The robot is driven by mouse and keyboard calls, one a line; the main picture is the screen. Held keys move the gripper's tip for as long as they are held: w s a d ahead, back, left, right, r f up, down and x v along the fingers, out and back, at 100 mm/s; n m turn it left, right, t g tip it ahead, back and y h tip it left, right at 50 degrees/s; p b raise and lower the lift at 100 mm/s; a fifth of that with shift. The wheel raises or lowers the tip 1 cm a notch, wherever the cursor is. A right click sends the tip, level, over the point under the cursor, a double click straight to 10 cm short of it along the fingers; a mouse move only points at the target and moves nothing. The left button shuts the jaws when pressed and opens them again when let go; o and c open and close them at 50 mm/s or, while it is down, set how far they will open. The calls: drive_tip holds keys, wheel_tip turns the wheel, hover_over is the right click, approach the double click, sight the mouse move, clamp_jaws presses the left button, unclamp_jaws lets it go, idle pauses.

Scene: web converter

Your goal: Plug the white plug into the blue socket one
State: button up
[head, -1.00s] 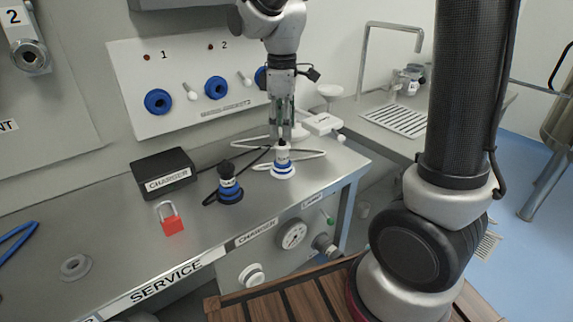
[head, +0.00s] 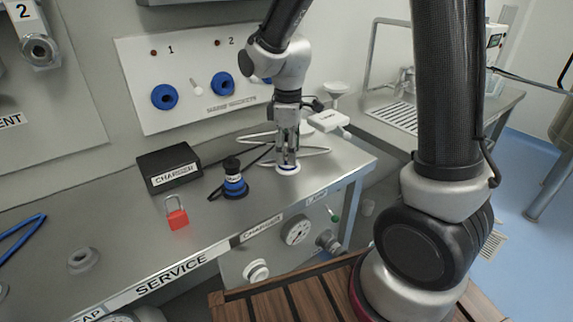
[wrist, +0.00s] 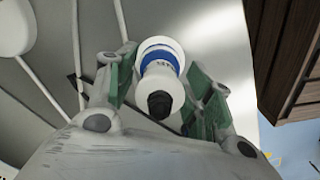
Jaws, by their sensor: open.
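The white plug, with a blue band and black tip, stands on the steel bench; its white base (head: 288,169) shows below my gripper (head: 288,155). In the wrist view the plug (wrist: 158,65) sits between my open green-padded fingers (wrist: 160,86), with a visible gap on at least the right side. Blue socket one (head: 164,97) is on the white wall panel, under the label 1, left of and behind my gripper. Blue socket two (head: 222,84) is to its right. My gripper hides most of the plug in the head view.
A blue and black plug (head: 233,183) with a cable stands left of my gripper. A black charger box (head: 169,166) and a red padlock (head: 177,218) are farther left. A white lamp unit (head: 322,121) lies behind right. White pegs stick out beside the sockets.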

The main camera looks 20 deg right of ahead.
drive_tip(key=shift+c, duration=0.4)
clamp_jaws()
drive_tip(key=shift+r, duration=4)
